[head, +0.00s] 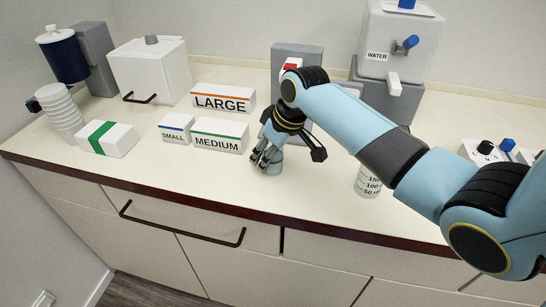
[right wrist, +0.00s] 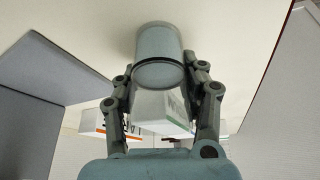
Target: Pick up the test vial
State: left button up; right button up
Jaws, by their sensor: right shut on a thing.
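The test vial (right wrist: 157,45) is a short, pale grey-blue cylinder in the right wrist view. My right gripper (right wrist: 160,74) has a finger on each side of it and is shut on it. In the head view my right gripper (head: 266,158) points down low over the counter, right of the MEDIUM box. There the fingers mostly hide the vial, and I cannot tell whether it touches the counter. My left gripper is not in view.
The MEDIUM box (head: 219,137), SMALL box (head: 175,129) and LARGE box (head: 224,98) stand left of the gripper. A graduated beaker (head: 367,183) stands right, partly behind my arm. The WATER dispenser (head: 397,45) is at the back. The counter's front strip (head: 190,180) is clear.

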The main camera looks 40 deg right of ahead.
grip_shut()
jog(key=shift+r, duration=0.15)
